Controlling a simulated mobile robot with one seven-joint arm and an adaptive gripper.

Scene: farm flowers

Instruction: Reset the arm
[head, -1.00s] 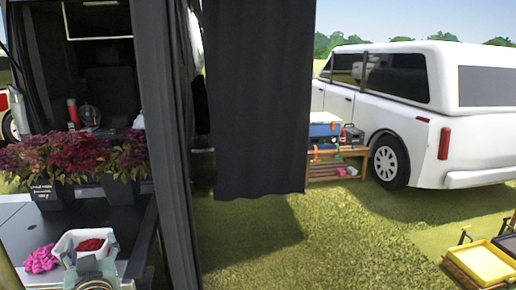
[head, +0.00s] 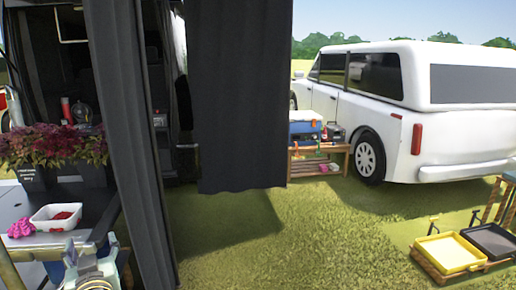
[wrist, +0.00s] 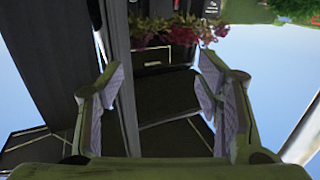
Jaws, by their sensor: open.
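My gripper (wrist: 158,95) is open and empty in the wrist view, its two pale-padded fingers spread apart. Dark panels and part of the flowers (wrist: 175,32) show beyond and between the fingers. In the head view the top of my gripper and wrist (head: 92,268) shows at the bottom left, in front of the table's near edge. A white container with red contents (head: 60,217) stands on the table just behind it. A pink crumpled item (head: 21,228) lies left of the container.
A dark curtain (head: 130,140) hangs close to the right of my arm, and another (head: 240,100) hangs beyond. Potted purple flowers (head: 50,145) line the table's back. A white car (head: 430,110), a wooden bench (head: 318,160) and yellow tray (head: 449,252) stand on open grass.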

